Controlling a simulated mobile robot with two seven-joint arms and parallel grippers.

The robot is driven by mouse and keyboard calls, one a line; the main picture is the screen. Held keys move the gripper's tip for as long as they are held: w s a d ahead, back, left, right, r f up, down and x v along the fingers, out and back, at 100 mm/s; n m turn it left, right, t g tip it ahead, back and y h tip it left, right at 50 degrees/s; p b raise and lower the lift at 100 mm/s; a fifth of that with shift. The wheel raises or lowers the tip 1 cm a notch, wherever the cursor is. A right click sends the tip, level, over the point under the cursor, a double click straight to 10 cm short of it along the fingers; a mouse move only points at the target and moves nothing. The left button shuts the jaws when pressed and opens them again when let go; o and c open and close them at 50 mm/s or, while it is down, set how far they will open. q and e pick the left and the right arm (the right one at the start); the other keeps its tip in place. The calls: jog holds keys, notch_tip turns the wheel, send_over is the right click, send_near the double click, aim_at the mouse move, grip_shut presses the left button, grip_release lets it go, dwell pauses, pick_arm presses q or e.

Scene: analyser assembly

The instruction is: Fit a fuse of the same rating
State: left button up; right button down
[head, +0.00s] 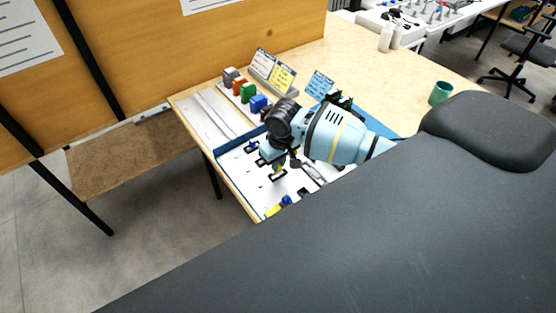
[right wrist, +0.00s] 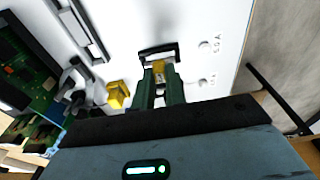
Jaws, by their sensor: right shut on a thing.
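My right gripper (right wrist: 160,82) is shut on a small yellow-and-clear fuse (right wrist: 158,68), which sits between its dark green fingertips. A black-framed fuse holder (right wrist: 158,51) on the white panel (right wrist: 205,20) lies right at the far end of the fuse. I cannot tell whether the fuse is inside it or just in front of it. In the head view the right gripper (head: 273,161) is low over the white panel (head: 252,186), and its own arm hides part of the work area. My left gripper is not in view.
A yellow part (right wrist: 118,94) is left of the fingers, near a green circuit board (right wrist: 28,65). Grey, orange, green and blue blocks (head: 258,103) stand behind the panel, with a yellow card (head: 282,78) and a blue card (head: 320,84). A green cup (head: 440,93) stands at right.

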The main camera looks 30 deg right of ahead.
jog(key=shift+f, duration=0.8)
dwell(0.6)
jog(key=c, duration=1)
grip_release()
jog(key=shift+c, duration=0.2)
jog(key=shift+r, duration=0.1)
jog(key=shift+r, duration=3.5)
jog(key=shift+f, duration=0.1)
